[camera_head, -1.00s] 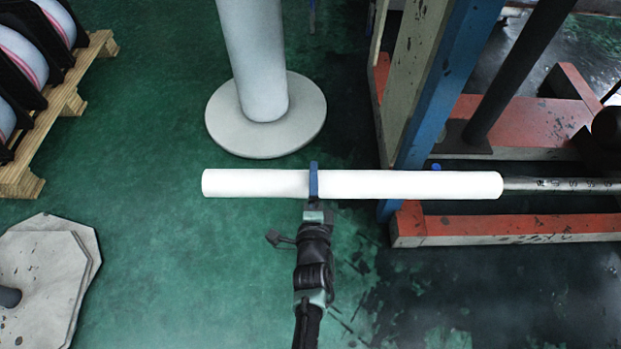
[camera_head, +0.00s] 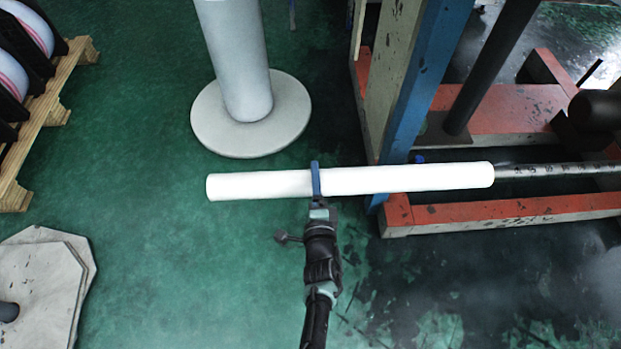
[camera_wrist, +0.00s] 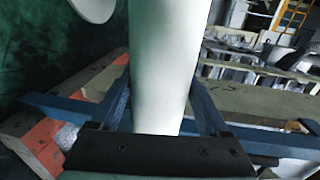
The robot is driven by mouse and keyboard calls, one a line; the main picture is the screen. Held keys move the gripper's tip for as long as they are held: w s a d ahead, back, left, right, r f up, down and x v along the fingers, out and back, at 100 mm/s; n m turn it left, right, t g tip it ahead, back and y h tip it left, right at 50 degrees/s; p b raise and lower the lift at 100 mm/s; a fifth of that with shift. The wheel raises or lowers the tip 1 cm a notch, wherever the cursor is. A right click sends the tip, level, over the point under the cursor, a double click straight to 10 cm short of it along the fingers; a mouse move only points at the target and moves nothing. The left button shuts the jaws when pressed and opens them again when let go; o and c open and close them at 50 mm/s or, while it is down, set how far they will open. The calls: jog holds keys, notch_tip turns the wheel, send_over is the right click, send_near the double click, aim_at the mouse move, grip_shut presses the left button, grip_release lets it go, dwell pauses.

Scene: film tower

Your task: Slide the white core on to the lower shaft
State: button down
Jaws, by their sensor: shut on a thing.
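The white core (camera_head: 410,180) is a long tube lying almost level across the middle of the head view. My gripper (camera_head: 315,180) is shut on it left of its middle, with blue fingers around it. In the wrist view the core (camera_wrist: 165,60) runs between my two fingers (camera_wrist: 160,112). The lower shaft (camera_head: 560,170) is a dark, marked rod at the right. The core's right end meets the shaft's visible end in the picture. Whether the shaft's tip is inside the core or behind it, I cannot tell.
A blue post (camera_head: 425,90) stands behind the core, beside a red machine base (camera_head: 500,211). A grey-white column on a round foot (camera_head: 250,135) stands at back centre. A wooden pallet (camera_head: 40,130) with rolls is at left, and a pale slab (camera_head: 45,280) lies front left. Green floor between is clear.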

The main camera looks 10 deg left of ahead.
aim_at(403, 178)
jog(key=shift+w+d+r+p, duration=0.1)
jog(key=shift+w+d+p, duration=0.15)
jog(key=shift+d, duration=0.45)
jog(key=shift+w+d+r+p, duration=0.15)
jog(key=shift+w+d, duration=0.1)
jog(key=shift+d, duration=0.45)
jog(key=shift+f, duration=0.1)
jog(key=shift+d, duration=0.15)
jog(key=w+d+b, duration=0.1)
jog(key=d, duration=0.4)
jog(key=w+d+b, duration=0.1)
jog(key=w+d, duration=0.1)
jog(key=d, duration=0.3)
jog(key=w+d+b, duration=0.1)
jog(key=d, duration=0.4)
jog(key=shift+w+d+f+b, duration=0.25)
jog(key=shift+d+f+b, duration=0.05)
jog(key=shift+d, duration=0.1)
jog(key=shift+w+d+r, duration=0.1)
jog(key=shift+w+d, duration=0.1)
jog(key=shift+d, duration=0.45)
